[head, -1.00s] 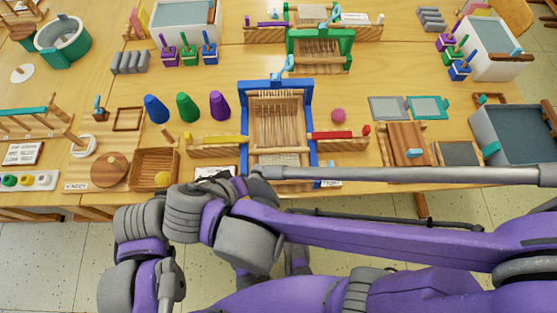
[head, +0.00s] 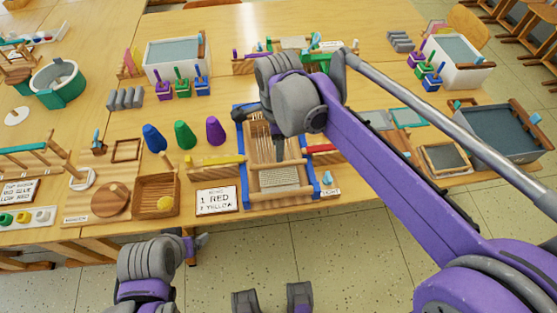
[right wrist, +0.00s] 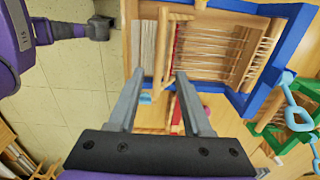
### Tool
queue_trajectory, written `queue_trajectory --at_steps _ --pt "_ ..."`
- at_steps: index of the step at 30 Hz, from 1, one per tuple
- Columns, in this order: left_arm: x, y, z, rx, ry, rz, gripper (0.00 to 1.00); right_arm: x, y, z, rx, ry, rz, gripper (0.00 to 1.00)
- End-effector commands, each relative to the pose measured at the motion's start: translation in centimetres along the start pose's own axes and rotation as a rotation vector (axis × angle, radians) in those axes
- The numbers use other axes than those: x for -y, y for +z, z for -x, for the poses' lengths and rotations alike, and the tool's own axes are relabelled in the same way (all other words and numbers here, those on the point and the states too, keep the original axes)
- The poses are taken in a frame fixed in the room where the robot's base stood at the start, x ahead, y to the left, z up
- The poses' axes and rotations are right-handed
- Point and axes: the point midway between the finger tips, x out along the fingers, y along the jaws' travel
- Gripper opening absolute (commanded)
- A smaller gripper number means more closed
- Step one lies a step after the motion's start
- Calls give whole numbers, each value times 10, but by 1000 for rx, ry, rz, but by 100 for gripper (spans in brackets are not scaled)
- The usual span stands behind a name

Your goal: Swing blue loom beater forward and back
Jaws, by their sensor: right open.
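The blue loom (head: 241,170) stands on the table's near side, with upright threads, wooden crossbars and a pale woven strip at its front. My right arm covers its upper part in the head view, so the beater's lean cannot be told. In the right wrist view, my right gripper (right wrist: 160,76) is open and empty, its fingers apart over the loom's near right side. The wooden crossbar (right wrist: 163,45) lies just beyond the fingertips, and the blue frame (right wrist: 285,45) is at right; contact cannot be told. What looks like my left gripper (head: 196,242) is low by the table edge, jaws unclear.
A red shuttle (head: 322,148) and a yellow shuttle (head: 217,162) flank the loom. Blue (head: 154,138), green (head: 185,135) and purple (head: 215,130) cones stand left. A green loom (right wrist: 270,125) is behind.

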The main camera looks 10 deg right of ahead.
Motion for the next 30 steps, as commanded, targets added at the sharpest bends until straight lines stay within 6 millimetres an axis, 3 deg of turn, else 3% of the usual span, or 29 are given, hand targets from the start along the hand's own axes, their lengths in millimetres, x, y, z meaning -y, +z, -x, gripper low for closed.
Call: queue_trajectory --at_steps 3,9,22,23,30 --pt "0 2 -4 1 0 0 85 0 0 -25 -1 0 1 50" --pt "0 4 -7 3 0 0 85 0 0 -54 -1 0 1 50" --pt "0 5 -7 3 0 0 85 -1 0 -66 -2 0 2 50" --pt "0 5 -7 3 0 0 85 -1 0 -66 -2 0 3 48" --pt "0 5 -7 3 0 0 85 -1 0 -66 -2 0 3 5"
